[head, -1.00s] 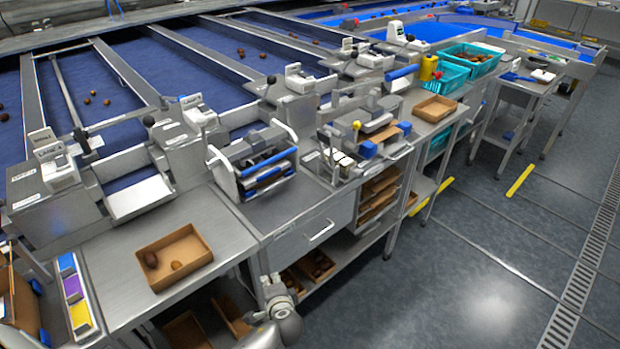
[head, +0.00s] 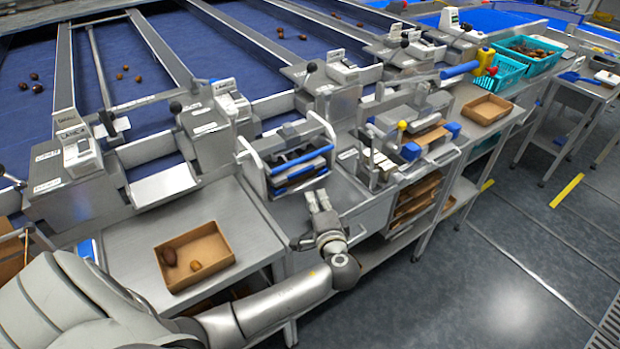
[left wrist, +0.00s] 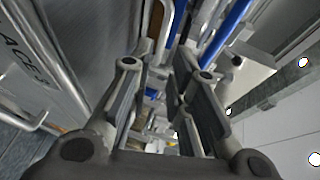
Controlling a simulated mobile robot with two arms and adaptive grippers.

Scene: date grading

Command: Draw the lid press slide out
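A bench press (head: 296,158) with white side frames and blue crossbars stands on the steel bench. To its right is a second fixture (head: 408,134) with metal levers, a yellow knob and blue blocks. The pictures do not make clear which of them is the lid press, and its slide cannot be told apart. My left gripper (head: 318,200) is just in front of the blue-barred press, apart from it as far as I can tell. In the left wrist view its fingers (left wrist: 163,95) are parted with nothing between them; blue bars show beyond. My right gripper is not in view.
A cardboard tray (head: 222,236) with a few dates lies on the bench at left. Another cardboard tray (head: 487,109) and teal baskets (head: 500,77) are at right. A drawer and shelves sit under the bench.

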